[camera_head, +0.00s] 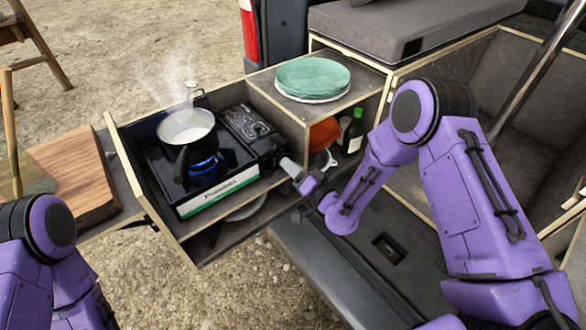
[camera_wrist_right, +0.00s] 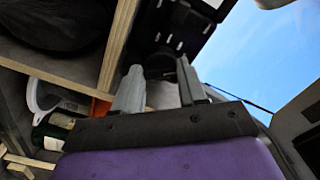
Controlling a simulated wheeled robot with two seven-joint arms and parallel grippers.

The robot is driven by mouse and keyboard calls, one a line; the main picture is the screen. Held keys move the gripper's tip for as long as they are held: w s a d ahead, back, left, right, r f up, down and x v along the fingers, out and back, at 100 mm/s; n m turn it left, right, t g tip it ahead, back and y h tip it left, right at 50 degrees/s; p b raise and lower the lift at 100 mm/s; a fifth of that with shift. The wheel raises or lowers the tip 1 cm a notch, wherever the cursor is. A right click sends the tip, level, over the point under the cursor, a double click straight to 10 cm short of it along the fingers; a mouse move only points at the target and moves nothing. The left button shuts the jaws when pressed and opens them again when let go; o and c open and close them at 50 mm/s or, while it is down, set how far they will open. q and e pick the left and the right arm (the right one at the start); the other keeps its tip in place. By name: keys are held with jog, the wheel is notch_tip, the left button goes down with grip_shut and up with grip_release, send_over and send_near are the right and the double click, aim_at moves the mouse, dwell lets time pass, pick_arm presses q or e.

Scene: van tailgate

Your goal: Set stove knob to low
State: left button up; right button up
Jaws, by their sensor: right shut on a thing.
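The black camping stove (camera_head: 227,172) sits in the pull-out drawer, with a blue flame lit under a steaming pot (camera_head: 187,128) of white liquid. My right gripper (camera_head: 287,164) is at the near right end of the stove's control box (camera_head: 250,132), shut on the stove knob. The gripper hides the knob in the head view, so its setting cannot be read. In the right wrist view the two grey fingers (camera_wrist_right: 162,88) reach up to the dark stove housing (camera_wrist_right: 172,30), a gap between them. My left arm shows at the lower left; its gripper is out of view.
A teal plate stack (camera_head: 312,78) stands on the wooden box right of the stove. A dark green bottle (camera_head: 353,132) and an orange item (camera_head: 323,133) are in the compartment below, near my right arm. A wooden cutting board (camera_head: 77,172) lies at left.

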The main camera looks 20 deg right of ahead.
dwell(0.4)
jog(key=o, duration=1.1)
jog(key=shift+c, duration=0.2)
jog(key=b+v, duration=0.3)
jog(key=v, duration=0.7)
jog(key=shift+s, duration=0.3)
jog(key=shift+d, duration=0.15)
